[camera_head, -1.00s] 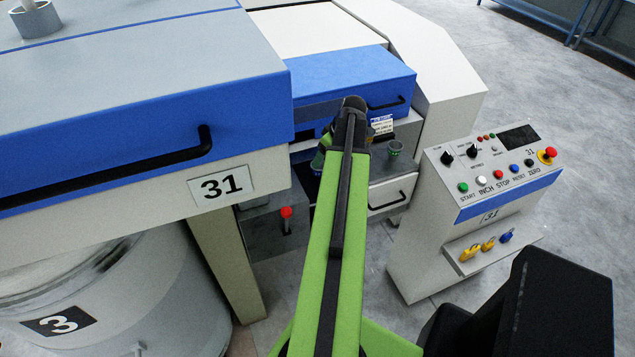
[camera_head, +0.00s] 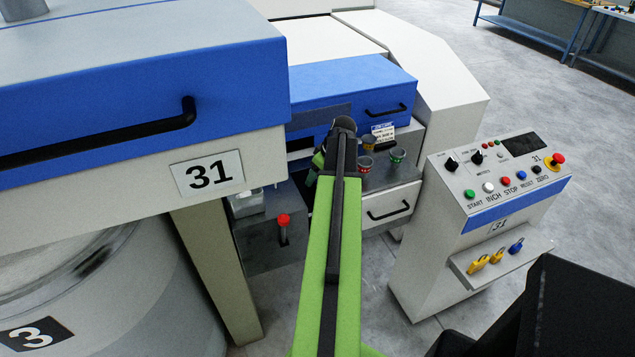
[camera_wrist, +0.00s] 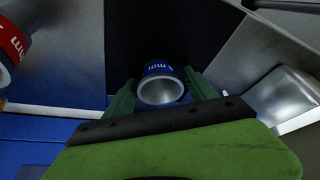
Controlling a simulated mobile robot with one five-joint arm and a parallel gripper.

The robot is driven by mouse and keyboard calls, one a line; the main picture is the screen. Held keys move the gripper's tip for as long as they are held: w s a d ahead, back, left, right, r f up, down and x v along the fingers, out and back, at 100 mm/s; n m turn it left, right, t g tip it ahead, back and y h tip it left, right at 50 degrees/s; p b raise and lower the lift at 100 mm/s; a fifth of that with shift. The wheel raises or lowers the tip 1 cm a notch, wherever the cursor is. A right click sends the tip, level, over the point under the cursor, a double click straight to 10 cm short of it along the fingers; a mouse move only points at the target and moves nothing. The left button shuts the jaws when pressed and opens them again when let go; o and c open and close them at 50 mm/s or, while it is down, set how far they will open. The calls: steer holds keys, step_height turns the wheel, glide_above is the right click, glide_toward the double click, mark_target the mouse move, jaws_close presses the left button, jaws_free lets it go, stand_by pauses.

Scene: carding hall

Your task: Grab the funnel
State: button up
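A small funnel with a blue band and a pale, wide mouth (camera_wrist: 160,91) is in the middle of the wrist view. My gripper (camera_wrist: 159,78) has its two green fingers spread, one on each side of this funnel. They look open; whether either finger touches it I cannot tell. In the head view my gripper (camera_head: 318,160) is mostly behind my arm, and the blue-banded funnel is hidden there. A red funnel (camera_head: 365,163), a green funnel (camera_head: 397,156) and an orange-yellow one (camera_head: 368,142) stand right of my arm. The red one also shows in the wrist view (camera_wrist: 14,42).
The funnels on the right stand on a grey ledge (camera_head: 385,178) above a white drawer, below a blue cover (camera_head: 350,85). A red-knobbed lever (camera_head: 283,221) is at left. The control console (camera_head: 490,220) stands at right, with open floor beyond.

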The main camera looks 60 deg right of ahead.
jaws_close()
